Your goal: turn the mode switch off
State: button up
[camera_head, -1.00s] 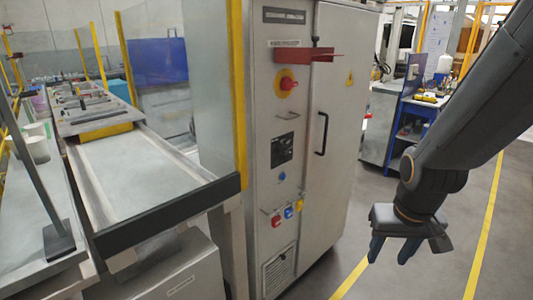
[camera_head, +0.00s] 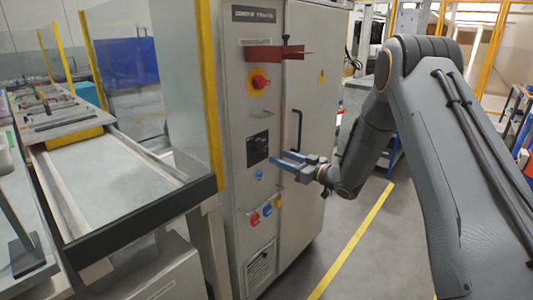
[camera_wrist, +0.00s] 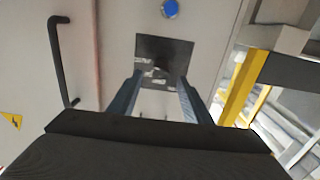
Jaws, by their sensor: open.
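A grey cabinet (camera_head: 312,110) carries several controls on its narrow front panel. A red rotary knob on a yellow disc (camera_head: 259,82) sits high, under a red bracket (camera_head: 278,51). A dark square plate (camera_head: 257,148) is mid-panel, with a small blue knob (camera_head: 260,174) below it. I cannot read which control is the mode switch. My gripper (camera_head: 281,157) is open and empty, in front of the panel near the dark plate. In the wrist view the dark plate (camera_wrist: 165,51) appears beyond and between my fingers (camera_wrist: 160,88), and the blue knob (camera_wrist: 170,9) is above it.
Red, blue and yellow sockets (camera_head: 267,209) are low on the panel behind a thin rail. The cabinet door has a black handle (camera_head: 298,130). A clear guard with a yellow post (camera_head: 211,90) and a conveyor (camera_head: 105,175) stand left.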

aim_at(261, 150)
jog(key=p+x, duration=0.2)
jog(key=x, duration=0.5)
jog(key=shift+a, duration=0.45)
jog(key=c, duration=0.9)
jog(key=shift+d, duration=0.1)
jog(key=shift+c, duration=0.3)
